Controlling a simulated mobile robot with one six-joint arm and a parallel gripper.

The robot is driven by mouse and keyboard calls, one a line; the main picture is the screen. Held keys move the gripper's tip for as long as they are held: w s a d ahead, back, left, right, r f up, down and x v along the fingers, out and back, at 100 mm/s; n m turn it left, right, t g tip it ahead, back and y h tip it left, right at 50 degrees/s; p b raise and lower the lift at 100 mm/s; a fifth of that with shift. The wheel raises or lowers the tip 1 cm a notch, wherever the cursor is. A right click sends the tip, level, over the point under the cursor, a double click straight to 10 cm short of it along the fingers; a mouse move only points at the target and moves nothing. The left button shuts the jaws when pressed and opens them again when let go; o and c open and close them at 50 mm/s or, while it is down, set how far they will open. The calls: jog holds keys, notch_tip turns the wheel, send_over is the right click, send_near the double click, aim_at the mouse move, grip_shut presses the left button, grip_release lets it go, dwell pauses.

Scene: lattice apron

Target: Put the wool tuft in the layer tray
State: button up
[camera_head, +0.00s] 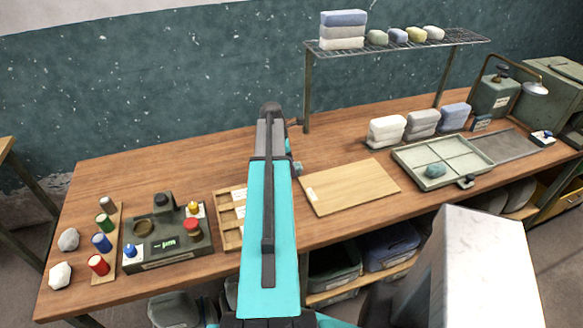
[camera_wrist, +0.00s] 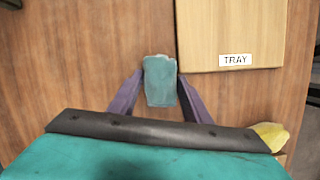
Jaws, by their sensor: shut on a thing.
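In the wrist view, a blue-green wool tuft (camera_wrist: 160,72), block-shaped, sits between the two dark purple fingers of my gripper (camera_wrist: 161,84). My gripper is shut on it, above the wooden table. Just right of it lies a flat pale wooden board with a white label reading TRAY (camera_wrist: 232,35); in the head view this board (camera_head: 355,187) lies right of my arm. A grey-green divided tray (camera_head: 403,164) stands farther right, with a blue-green lump (camera_head: 435,170) in one compartment. In the head view my arm mostly hides my gripper.
A wire shelf (camera_head: 400,46) holds folded stacks and several small tufts. White, grey and blue blocks (camera_head: 387,130) stand behind the divided tray. A compartmented wooden box (camera_head: 230,220), a green device (camera_head: 165,240) and spools (camera_head: 101,242) are at left. Table behind the board is clear.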

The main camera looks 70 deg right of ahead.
jog(key=shift+r, duration=0.1)
jog(key=shift+c, duration=0.2)
jog(key=shift+r+b, duration=0.9)
jog(key=shift+r, duration=0.55)
jog(key=s+a+b, duration=0.1)
jog(key=a, duration=0.3)
jog(key=s+a+r+b, duration=0.1)
jog(key=s+a, duration=0.1)
jog(key=a, duration=0.3)
jog(key=s+a+b, duration=0.2)
jog(key=a, duration=0.2)
jog(key=shift+s+a+r, duration=0.2)
jog(key=shift+a+r, duration=0.05)
jog(key=shift+a, duration=0.05)
jog(key=shift+s+a+r, duration=0.1)
jog(key=shift+s+a, duration=0.15)
jog(key=shift+a, duration=0.35)
jog(key=shift+r, duration=0.15)
